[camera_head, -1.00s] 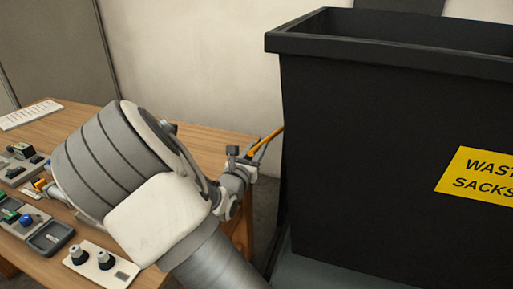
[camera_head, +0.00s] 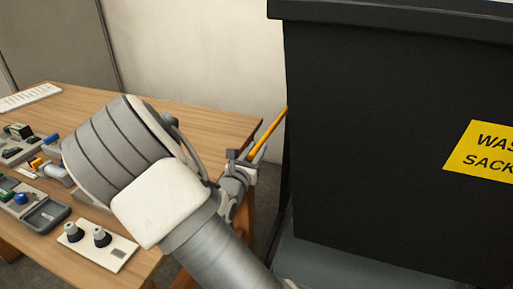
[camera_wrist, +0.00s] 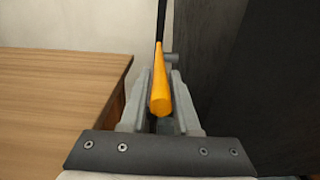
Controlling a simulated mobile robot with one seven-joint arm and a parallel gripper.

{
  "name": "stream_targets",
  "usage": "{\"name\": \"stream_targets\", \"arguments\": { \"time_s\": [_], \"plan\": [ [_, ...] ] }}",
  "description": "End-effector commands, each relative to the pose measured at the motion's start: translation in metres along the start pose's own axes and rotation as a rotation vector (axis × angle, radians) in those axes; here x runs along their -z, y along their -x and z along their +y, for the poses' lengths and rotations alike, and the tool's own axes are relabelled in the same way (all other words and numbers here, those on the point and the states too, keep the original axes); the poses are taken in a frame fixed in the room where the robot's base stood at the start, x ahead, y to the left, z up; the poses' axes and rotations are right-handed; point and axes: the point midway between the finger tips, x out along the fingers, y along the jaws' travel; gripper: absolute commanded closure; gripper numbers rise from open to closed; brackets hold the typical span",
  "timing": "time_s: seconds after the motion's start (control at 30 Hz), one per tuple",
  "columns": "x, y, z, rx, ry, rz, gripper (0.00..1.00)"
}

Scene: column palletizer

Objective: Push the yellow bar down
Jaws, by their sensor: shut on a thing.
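The yellow bar (camera_head: 266,135) is a thin orange-yellow rod that slants up to the right beside the black bin. In the wrist view the yellow bar (camera_wrist: 161,85) lies between the two grey fingers, its rounded end towards the camera and a dark rod running on beyond it. My gripper (camera_head: 243,158) is shut on the bar near its lower end, and its fingers also show in the wrist view (camera_wrist: 160,92). The bar's far end is hidden behind the bin in the head view.
The large black bin (camera_head: 385,150) with a yellow waste sacks label (camera_head: 485,150) fills the right side, close to my gripper. A wooden table (camera_head: 180,105) stands at the left with switches, a tray (camera_head: 42,215) and a white knob panel (camera_head: 98,240).

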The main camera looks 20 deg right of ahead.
Motion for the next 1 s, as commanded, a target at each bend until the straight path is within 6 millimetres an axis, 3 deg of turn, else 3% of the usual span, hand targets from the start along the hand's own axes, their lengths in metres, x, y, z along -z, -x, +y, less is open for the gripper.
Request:
{"name": "stream_targets", "arguments": {
  "time_s": [0.03,0.5,0.77,1.0],
  "plan": [
    [0.01,0.0,0.0,0.0,0.002,0.003,1.0],
    [0.051,0.003,0.0,0.001,0.001,0.003,1.0],
    [0.059,0.003,0.0,0.0,0.001,0.004,1.0],
    [0.08,0.0,-0.001,0.001,0.001,0.003,1.0]
  ]
}}
